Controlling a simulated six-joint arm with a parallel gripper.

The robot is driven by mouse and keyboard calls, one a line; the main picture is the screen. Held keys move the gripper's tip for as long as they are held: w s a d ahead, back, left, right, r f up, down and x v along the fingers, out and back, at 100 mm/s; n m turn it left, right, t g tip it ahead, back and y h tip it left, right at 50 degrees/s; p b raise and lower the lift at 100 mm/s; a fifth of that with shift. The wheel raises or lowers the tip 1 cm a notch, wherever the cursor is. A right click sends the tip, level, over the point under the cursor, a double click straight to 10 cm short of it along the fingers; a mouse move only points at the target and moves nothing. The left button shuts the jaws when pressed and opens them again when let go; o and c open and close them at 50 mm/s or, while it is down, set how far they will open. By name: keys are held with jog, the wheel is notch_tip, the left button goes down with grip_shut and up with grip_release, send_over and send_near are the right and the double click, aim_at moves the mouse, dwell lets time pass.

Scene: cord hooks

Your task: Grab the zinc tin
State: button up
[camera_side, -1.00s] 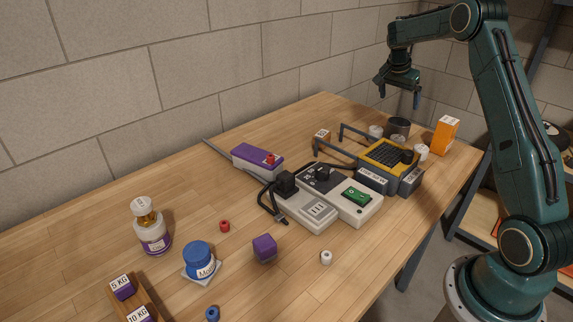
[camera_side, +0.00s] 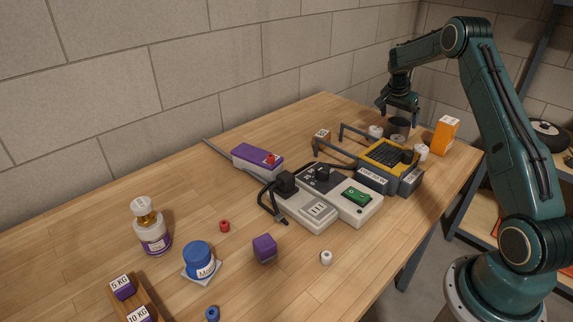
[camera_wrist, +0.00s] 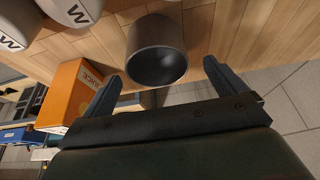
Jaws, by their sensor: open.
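The zinc tin is a dark grey open cylinder (camera_side: 399,127) standing at the far end of the bench in the side view. In the wrist view the tin (camera_wrist: 156,52) shows its open mouth, between and beyond my fingertips. My gripper (camera_side: 399,112) is open and points down just above the tin. In the wrist view its two fingers (camera_wrist: 160,78) are spread wide with nothing between them. From the side view I cannot tell whether the fingertips reach past the tin's rim.
An orange juice carton (camera_side: 446,135) stands right of the tin; it also shows in the wrist view (camera_wrist: 72,92). White containers (camera_side: 376,131) stand close by. A yellow and grey device (camera_side: 388,155) lies in front. The bench edge is near on the right.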

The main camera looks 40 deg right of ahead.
jog(key=shift+x, duration=2.6)
jog(key=shift+s, duration=0.15)
jog(key=c, duration=1.2)
jog(key=shift+o, duration=0.2)
jog(key=shift+r, duration=0.1)
notch_tip(320, 180, up, 20)
